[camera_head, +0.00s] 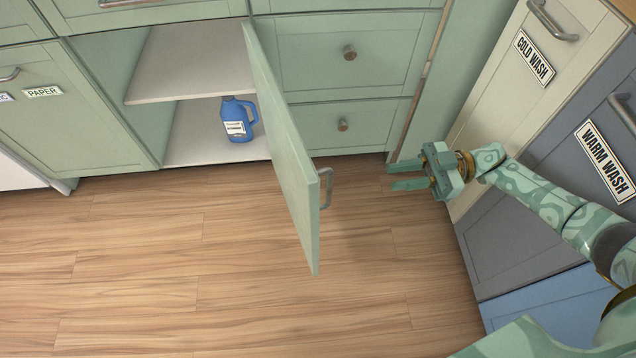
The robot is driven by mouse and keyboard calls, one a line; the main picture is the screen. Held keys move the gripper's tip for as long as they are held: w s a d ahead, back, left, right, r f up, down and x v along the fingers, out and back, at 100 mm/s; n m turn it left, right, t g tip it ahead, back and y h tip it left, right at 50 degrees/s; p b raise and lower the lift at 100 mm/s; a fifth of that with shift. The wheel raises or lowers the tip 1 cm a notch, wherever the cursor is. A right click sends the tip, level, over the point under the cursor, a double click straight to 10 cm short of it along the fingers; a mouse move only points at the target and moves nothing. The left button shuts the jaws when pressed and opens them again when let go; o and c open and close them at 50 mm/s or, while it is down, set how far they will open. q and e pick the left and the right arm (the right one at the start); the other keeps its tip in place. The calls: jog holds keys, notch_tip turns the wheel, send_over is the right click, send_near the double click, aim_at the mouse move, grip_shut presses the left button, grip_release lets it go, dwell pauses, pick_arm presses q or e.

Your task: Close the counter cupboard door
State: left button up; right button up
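The cupboard door (287,153) is pale green and stands wide open, swung out from its hinge side on the right of the cupboard opening. Its grey handle (326,188) is on the right-hand face near the free edge. Inside the open cupboard is a pale shelf (192,62), with a blue jug (238,119) on the cupboard floor below it. My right gripper (391,175) is right of the door, apart from the handle, with its two fingers spread and pointing left. Nothing is between them. My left gripper is not in view.
Drawers with round knobs (349,53) are right of the cupboard. Laundry fronts marked cold wash (535,58) and warm wash (604,162) stand close by my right arm. A paper bin front (62,118) is at left. The wooden floor (150,270) is clear.

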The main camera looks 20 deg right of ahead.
jog(key=b, duration=0.1)
send_over(328, 204)
jog(key=w+v, duration=0.1)
jog(key=v, duration=0.3)
jog(key=b+x, duration=0.1)
jog(key=x, duration=0.2)
jog(key=shift+s+f, duration=0.1)
jog(key=shift+s, duration=0.1)
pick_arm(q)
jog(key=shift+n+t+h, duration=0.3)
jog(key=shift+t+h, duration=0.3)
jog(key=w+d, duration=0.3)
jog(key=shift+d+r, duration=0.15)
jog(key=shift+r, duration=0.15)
pick_arm(e)
jog(key=shift+a, duration=0.35)
grip_shut()
